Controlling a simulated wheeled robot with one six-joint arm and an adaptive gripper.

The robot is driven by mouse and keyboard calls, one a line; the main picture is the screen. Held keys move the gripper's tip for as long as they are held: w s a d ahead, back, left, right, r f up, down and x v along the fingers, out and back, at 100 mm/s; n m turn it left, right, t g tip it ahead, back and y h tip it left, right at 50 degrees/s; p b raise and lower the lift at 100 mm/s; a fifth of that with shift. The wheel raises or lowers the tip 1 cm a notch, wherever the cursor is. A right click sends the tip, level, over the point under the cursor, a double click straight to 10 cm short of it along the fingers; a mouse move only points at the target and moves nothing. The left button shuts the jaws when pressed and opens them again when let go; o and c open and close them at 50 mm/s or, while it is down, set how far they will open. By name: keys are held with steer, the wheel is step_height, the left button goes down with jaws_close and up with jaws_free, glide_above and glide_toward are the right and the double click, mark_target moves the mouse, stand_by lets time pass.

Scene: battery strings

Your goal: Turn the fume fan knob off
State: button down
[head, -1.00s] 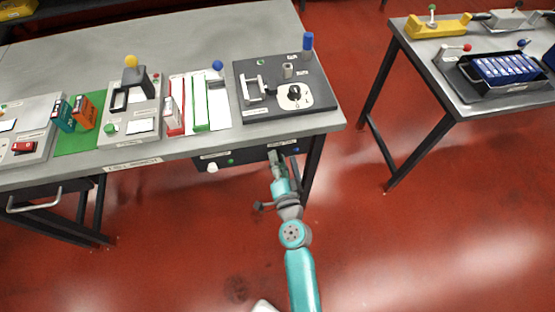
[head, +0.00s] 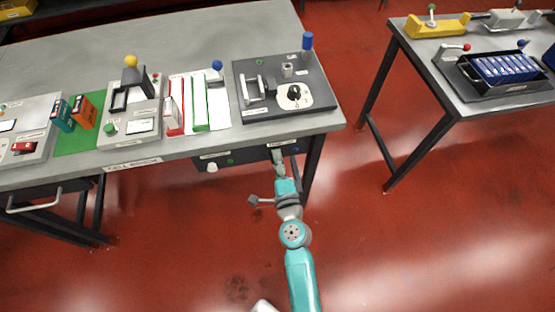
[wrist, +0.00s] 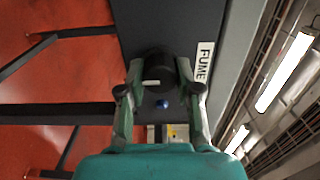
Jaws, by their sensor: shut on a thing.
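The fume fan knob (wrist: 158,72) is dark and round with a pale pointer line, in the wrist view. My gripper (wrist: 160,76) is shut on the knob, one finger on each side. A small blue lamp (wrist: 163,104) shows on the panel close to the knob. In the head view my gripper (head: 277,157) is at the panel (head: 240,157) under the table's front edge and hides the knob.
The table (head: 200,35) above carries a black board (head: 262,75) with a black dial (head: 294,92), levers and trays. A second table (head: 470,115) stands right. Red floor is open in front.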

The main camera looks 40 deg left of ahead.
stand_by(0.4)
steer(key=c, duration=0.8)
jaws_free()
steer(key=v, duration=1.2)
steer(key=shift+d, duration=0.1)
